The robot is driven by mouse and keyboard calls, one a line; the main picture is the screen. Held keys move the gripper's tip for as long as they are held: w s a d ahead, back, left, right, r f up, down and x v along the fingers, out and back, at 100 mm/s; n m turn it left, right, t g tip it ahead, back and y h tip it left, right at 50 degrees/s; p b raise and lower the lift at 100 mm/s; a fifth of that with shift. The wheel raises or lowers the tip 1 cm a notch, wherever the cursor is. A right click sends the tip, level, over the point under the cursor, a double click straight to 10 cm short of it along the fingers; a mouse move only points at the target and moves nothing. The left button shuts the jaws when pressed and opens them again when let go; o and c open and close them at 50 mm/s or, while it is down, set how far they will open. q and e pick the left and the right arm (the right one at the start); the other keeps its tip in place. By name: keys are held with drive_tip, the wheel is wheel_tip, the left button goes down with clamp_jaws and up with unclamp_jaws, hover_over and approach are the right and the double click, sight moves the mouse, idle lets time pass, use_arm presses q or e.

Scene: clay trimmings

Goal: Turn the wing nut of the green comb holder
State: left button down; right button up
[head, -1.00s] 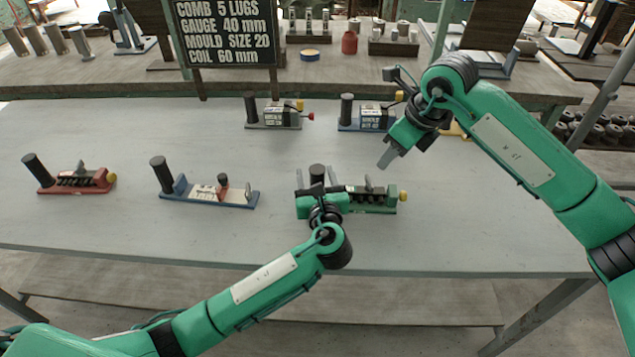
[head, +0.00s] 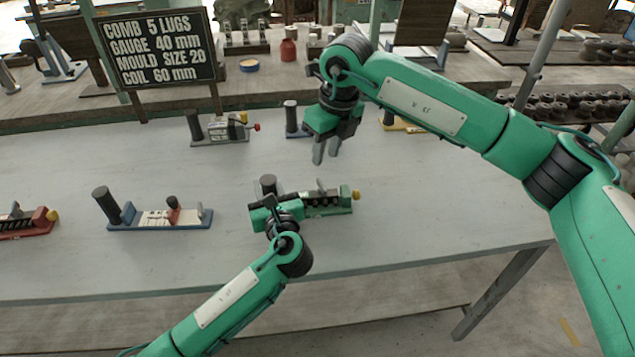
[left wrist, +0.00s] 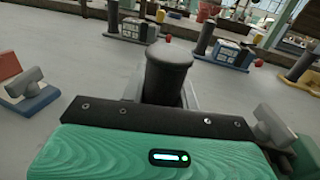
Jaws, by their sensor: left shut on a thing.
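The green comb holder (head: 335,208) lies near the table's front edge, with a dark toothed comb, a yellow end knob (head: 356,195) and a grey wing nut (head: 320,186) standing up. My left gripper (head: 267,198) is at its left end, shut on the dark upright handle (head: 268,182). The handle (left wrist: 168,75) stands between the fingers in the left wrist view; the wing nut (left wrist: 272,125) shows at right there. My right gripper (head: 326,152) hangs above the table behind the holder, fingers pointing down with a small gap, empty and apart from the wing nut.
A blue holder (head: 160,222) and a red holder (head: 25,228) stand to the left. A grey holder (head: 220,132), another blue one (head: 292,130) and a yellow one (head: 400,124) stand behind. A sign (head: 158,48) reads COMB 5 LUGS, GAUGE 40 mm. The table right of the green holder is clear.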

sight(324, 187)
drive_tip(key=f+m, duration=0.1)
drive_tip(key=f, duration=0.2)
drive_tip(key=f+m+h, duration=0.1)
drive_tip(key=f, duration=0.2)
drive_tip(key=f+m, duration=0.1)
drive_tip(key=f, duration=0.3)
drive_tip(key=shift+w+a+f+m+g+h, duration=0.1)
drive_tip(key=shift+w+a+m+g+h, duration=0.1)
drive_tip(key=shift+w+m+g+h, duration=0.15)
clamp_jaws()
